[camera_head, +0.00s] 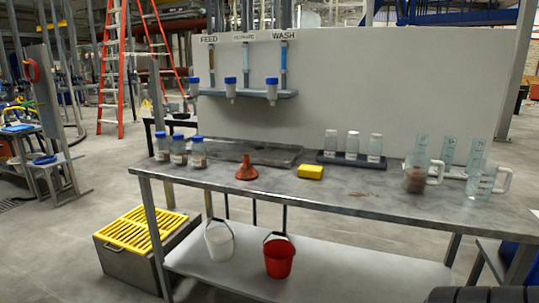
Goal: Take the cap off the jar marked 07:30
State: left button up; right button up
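Three jars with blue caps stand upright in a row at the left end of the bench: a left jar (162,151), a middle jar (179,154) and a right jar (198,157). They hold brownish contents and carry pale labels. The label writing is too small to read, so I cannot tell which is marked 07:30. Three clear jars with pale tops (353,146) stand on a dark tray (326,158) further right; their labels are also unreadable. Neither of my grippers is in view.
On the grey bench (300,191) are an orange funnel (246,172), a yellow sponge (311,172), a jug with brown contents (415,178) and an empty-looking jug (480,182). A white bucket (219,241) and red bucket (279,258) are below. The bench front is mostly clear.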

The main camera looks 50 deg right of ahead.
aim_at(198, 150)
jog(key=z, duration=1.15)
jog(key=i, duration=0.35)
